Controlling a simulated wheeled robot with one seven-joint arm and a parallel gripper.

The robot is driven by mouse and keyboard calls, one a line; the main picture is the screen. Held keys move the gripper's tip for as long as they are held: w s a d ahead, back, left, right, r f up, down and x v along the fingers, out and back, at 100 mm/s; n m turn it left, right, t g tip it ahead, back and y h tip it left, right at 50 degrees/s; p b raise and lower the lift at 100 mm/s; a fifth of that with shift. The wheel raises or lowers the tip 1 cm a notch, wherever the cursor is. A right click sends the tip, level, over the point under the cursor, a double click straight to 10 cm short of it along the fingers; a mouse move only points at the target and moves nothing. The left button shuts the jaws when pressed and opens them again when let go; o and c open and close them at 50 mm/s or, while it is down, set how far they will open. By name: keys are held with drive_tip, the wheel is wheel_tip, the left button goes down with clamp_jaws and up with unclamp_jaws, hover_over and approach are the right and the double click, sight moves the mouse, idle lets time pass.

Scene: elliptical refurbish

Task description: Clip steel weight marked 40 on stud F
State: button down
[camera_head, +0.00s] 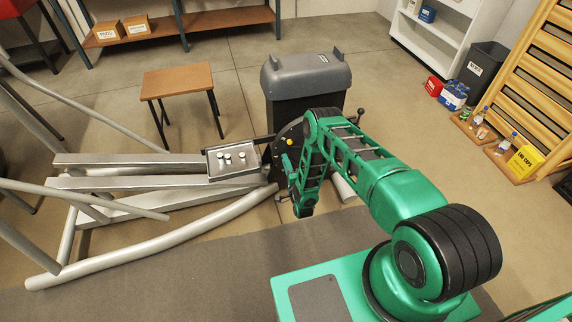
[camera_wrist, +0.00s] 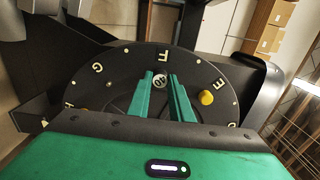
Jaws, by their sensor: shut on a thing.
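The dark disc (camera_wrist: 110,90) carries pale letters around its rim, and the letter F (camera_wrist: 163,57) is at its top in the wrist view. My gripper (camera_wrist: 161,82) has its green fingers shut on a small round steel weight (camera_wrist: 160,80), whose mark is small but looks like 40. The weight appears just inside the F, in front of the disc. I cannot tell whether it touches stud F, which is hidden behind it. In the head view the disc (camera_head: 285,150) is partly covered by my arm, and my fingertips are hidden.
A yellow knob (camera_wrist: 207,97) sits on the disc near E. A metal tray (camera_head: 213,174) with several light weights rests on the machine's rail, left of the disc. A grey shroud (camera_head: 306,75) stands behind it. A brown stool (camera_head: 178,79) is at the back left.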

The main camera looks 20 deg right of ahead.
drive_tip(key=c, duration=1.5)
unclamp_jaws()
drive_tip(key=s, duration=1)
drive_tip(key=shift+s, duration=0.35)
drive_tip(key=shift+f, duration=0.1)
